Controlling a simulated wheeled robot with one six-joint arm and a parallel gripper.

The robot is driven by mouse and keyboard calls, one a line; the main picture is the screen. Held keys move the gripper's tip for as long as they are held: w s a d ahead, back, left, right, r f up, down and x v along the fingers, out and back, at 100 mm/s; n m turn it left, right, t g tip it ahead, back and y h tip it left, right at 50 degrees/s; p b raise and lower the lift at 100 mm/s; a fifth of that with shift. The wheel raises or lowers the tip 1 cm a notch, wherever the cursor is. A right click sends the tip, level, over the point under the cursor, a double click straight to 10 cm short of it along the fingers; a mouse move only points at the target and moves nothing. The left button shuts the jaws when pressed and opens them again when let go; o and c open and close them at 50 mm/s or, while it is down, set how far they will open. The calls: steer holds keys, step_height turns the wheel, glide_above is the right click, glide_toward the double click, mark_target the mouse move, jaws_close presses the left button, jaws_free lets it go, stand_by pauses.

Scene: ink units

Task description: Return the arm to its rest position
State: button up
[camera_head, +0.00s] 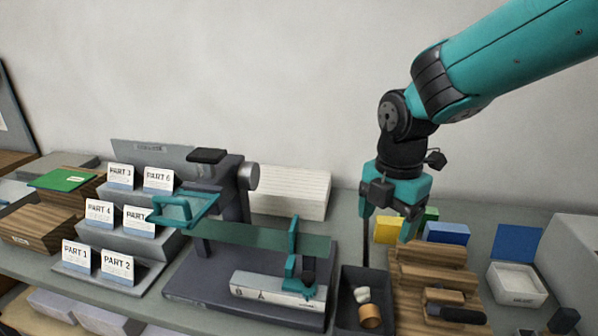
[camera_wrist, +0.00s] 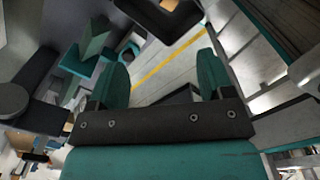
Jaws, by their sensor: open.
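My teal and black arm reaches in from the upper right in the head view. My gripper (camera_head: 388,222) points down above the back of the bench, behind the dark bin and beside the wooden rack. In the wrist view the two teal fingers of my gripper (camera_wrist: 162,68) stand wide apart. Nothing is held between them; a grey surface with a yellow line shows in the gap.
Below my gripper are a dark bin (camera_head: 347,312) with small parts in it and a wooden rack (camera_head: 408,290). A blue box (camera_head: 447,233) and a yellow box (camera_head: 386,230) stand close behind. A teal-and-grey fixture (camera_head: 262,236) stands left. Space above the bench is clear.

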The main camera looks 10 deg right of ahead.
steer(key=s+a+r+m+y, duration=0.2)
steer(key=s+m, duration=0.7)
steer(key=s+a+r+m+y, duration=0.2)
steer(key=s+r+m, duration=0.1)
steer(key=s+m, duration=0.5)
steer(key=shift+s+a+m, duration=0.15)
steer(key=shift+s+m, duration=0.25)
steer(key=shift+s, duration=0.35)
